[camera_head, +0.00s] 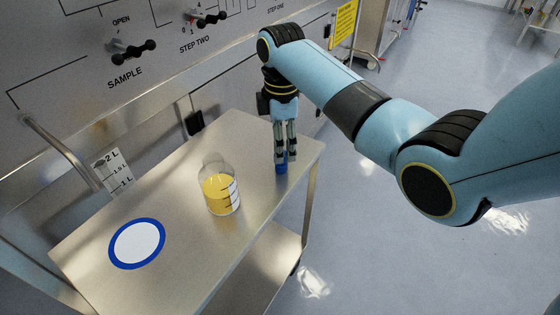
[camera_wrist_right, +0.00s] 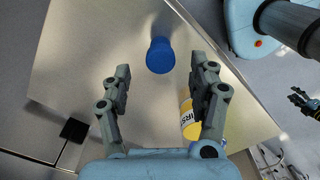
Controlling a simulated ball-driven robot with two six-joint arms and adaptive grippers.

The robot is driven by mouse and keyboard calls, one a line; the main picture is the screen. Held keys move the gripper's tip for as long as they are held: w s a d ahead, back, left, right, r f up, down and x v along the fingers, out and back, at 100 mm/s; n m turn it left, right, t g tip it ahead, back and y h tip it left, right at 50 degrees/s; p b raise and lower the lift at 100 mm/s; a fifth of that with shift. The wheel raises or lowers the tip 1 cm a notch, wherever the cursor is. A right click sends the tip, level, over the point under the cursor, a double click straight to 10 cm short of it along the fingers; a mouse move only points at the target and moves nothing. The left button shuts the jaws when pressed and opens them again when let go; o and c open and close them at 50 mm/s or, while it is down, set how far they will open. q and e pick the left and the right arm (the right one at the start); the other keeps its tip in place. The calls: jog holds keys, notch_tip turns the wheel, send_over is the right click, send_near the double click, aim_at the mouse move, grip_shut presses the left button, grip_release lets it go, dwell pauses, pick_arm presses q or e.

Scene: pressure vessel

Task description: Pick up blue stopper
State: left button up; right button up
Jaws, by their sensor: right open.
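The blue stopper (camera_head: 282,168) stands on the metal table near its right edge. It also shows in the right wrist view (camera_wrist_right: 160,56), at the upper middle. My right gripper (camera_head: 280,157) points down directly above it, and its fingers partly cover it in the head view. In the wrist view my right gripper (camera_wrist_right: 160,68) is open, with the stopper lined up in the gap between the fingertips and touching neither visibly. A small dark gripper shape (camera_wrist_right: 304,100), likely my left one, shows at the right edge there; its jaws are too small to judge.
A glass bottle with yellow liquid (camera_head: 219,188) stands on the metal table (camera_head: 175,185), left of the stopper. A blue-ringed white disc (camera_head: 137,243) lies at the front left. The vessel panel with black handles (camera_head: 132,50) is behind. The table's right edge is close.

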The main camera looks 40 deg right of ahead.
aim_at(281, 169)
notch_tip(281, 169, down, 4)
jog(key=shift+f, duration=0.1)
jog(key=c, duration=1.2)
jog(key=shift+o, duration=0.2)
jog(key=shift+r, duration=0.2)
